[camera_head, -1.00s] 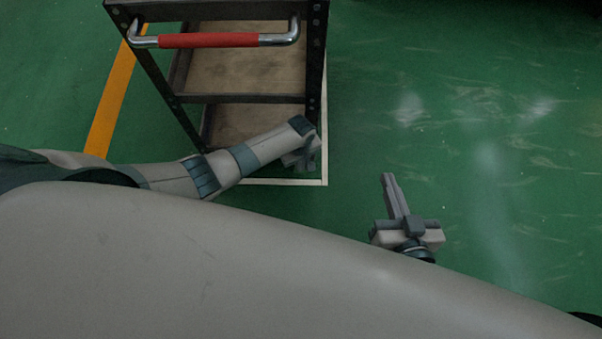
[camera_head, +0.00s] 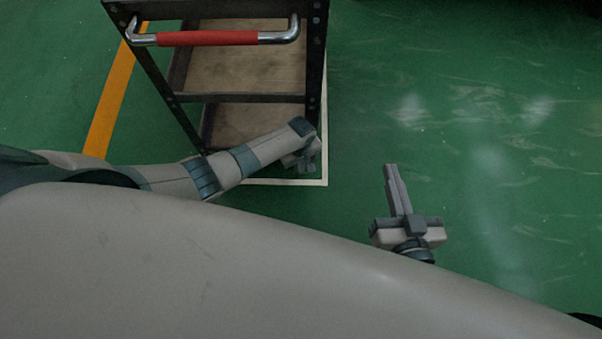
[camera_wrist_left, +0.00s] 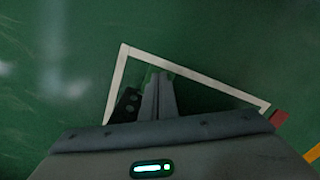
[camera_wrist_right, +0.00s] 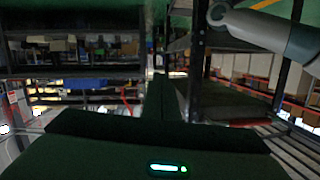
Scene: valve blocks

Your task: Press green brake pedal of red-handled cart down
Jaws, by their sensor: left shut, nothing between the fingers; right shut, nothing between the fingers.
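The cart's red handle (camera_head: 208,39) runs between chrome ends across the dark cart frame (camera_head: 314,75) at the upper left of the head view. My left gripper (camera_head: 306,166) is low beside the cart's near right corner, pointing down. In the left wrist view its fingers (camera_wrist_left: 158,92) are shut and empty, reaching inside the white floor outline, beside a dark part with holes (camera_wrist_left: 125,104). A faint lighter green patch shows around the fingertips; I cannot tell whether it is the brake pedal. My right gripper (camera_head: 392,172) is shut and empty over bare floor, apart from the cart.
A white outline (camera_head: 325,150) marks the floor around the cart, and an orange stripe (camera_head: 108,110) lies to its left. The green floor on the right is clear. The right wrist view shows loaded shelves (camera_wrist_right: 85,48) in the background.

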